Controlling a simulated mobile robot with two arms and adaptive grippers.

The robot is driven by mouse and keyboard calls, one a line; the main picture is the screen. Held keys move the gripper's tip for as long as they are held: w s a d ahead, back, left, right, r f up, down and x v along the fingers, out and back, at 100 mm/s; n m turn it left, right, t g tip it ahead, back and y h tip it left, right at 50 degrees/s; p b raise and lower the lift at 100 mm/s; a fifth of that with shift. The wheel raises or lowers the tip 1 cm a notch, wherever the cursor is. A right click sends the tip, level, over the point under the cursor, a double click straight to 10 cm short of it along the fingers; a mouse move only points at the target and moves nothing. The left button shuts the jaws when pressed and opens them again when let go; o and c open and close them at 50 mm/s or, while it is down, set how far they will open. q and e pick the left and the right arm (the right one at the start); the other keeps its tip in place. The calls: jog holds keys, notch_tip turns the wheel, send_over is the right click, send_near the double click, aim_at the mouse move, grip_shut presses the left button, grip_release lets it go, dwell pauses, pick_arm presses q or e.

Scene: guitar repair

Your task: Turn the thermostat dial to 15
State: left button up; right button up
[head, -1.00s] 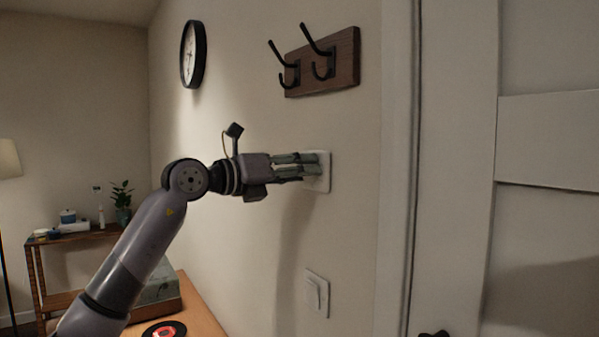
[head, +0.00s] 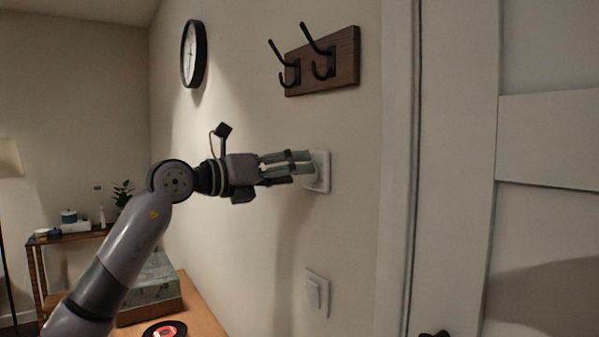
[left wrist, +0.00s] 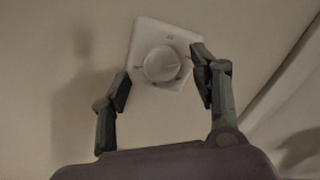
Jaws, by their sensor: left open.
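The thermostat is a white square plate (head: 321,171) on the wall, below the coat hooks. In the left wrist view its round white dial (left wrist: 161,64) shows near the middle of the plate, with a pointer line on its face. The small markings are too blurred to read. My left gripper (head: 300,168) points at the thermostat from the left. In the left wrist view its fingers (left wrist: 160,75) are apart, one on each side of the dial, with a gap to it, and hold nothing. My right gripper is not in view.
A coat rack (head: 322,62) with black hooks is above the thermostat, and a light switch (head: 317,292) is below. A door (head: 545,140) stands at the right. A wooden table with a box (head: 150,290) and a record (head: 165,330) is at the lower left.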

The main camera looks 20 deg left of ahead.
pick_arm(q)
jog(key=v, duration=0.9)
jog(key=shift+s+a, duration=0.25)
jog(key=shift+s, duration=0.1)
